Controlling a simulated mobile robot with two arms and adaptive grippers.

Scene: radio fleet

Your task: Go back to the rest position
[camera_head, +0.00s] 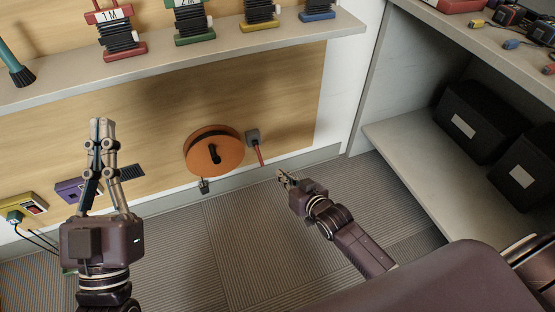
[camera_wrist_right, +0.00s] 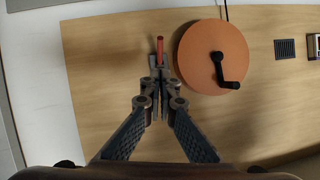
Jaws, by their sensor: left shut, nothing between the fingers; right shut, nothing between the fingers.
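My left gripper (camera_head: 103,130) is shut and empty, upright at the left of the head view, in front of the wooden wall panel. My right gripper (camera_head: 283,175) is lower and near the middle of the head view, above the grey floor. In the right wrist view its fingers (camera_wrist_right: 158,62) are shut with nothing between them, pointing toward the wall panel. A thin red stick-like thing (camera_wrist_right: 160,48) shows just beyond the fingertips there; I cannot tell the gap between them.
A shelf (camera_head: 200,65) with cable spools runs above. A shelf unit (camera_head: 400,150) with black boxes stands at right. Grey floor (camera_head: 240,250) is open between the arms.

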